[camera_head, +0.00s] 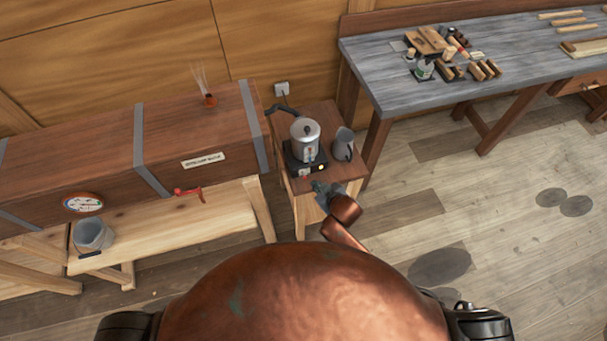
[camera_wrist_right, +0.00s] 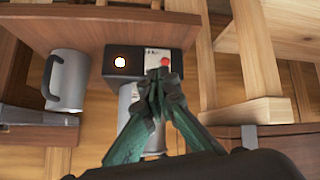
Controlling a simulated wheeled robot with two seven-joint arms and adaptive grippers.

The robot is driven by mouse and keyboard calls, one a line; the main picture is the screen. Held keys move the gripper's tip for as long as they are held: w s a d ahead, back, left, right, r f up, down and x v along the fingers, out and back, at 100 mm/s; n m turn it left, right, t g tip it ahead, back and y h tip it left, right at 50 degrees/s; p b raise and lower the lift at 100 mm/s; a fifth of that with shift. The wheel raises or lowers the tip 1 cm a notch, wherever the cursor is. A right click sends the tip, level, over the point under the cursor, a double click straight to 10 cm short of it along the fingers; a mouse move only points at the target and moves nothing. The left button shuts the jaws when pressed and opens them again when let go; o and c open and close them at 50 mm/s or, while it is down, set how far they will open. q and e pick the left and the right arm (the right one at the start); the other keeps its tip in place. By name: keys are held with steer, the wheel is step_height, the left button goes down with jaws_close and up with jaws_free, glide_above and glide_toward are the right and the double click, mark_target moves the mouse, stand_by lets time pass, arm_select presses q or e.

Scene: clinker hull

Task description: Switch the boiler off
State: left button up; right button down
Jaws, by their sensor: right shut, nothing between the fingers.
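The boiler (camera_head: 305,135) is a silver lidded pot on a black base (camera_head: 292,160), standing on a small wooden cabinet. In the right wrist view the black base (camera_wrist_right: 134,53) shows a round glowing white light (camera_wrist_right: 120,62) and a pale plate with a red knob or button (camera_wrist_right: 164,61). The boiler's silver body (camera_wrist_right: 128,100) is partly hidden behind my fingers there. My right gripper (camera_head: 318,187) is shut and empty, just in front of the base. In the wrist view its fingertips (camera_wrist_right: 160,77) lie close to the red part; I cannot tell whether they touch. My left gripper is not in view.
A grey jug (camera_head: 343,146) stands right of the boiler; it also shows in the wrist view (camera_wrist_right: 66,80). A long wooden steam box (camera_head: 110,165) with a red valve (camera_head: 188,192) is at left. A workbench (camera_head: 400,85) with tools stands back right. The right floor is clear.

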mark_target(304, 176)
steer(key=r, duration=0.1)
steer(key=a+r, duration=0.1)
steer(key=shift+a+r, duration=0.2)
steer(key=shift+r, duration=0.15)
steer(key=b+x, duration=0.1)
steer(key=x, duration=0.9)
steer(key=shift+a, duration=0.15)
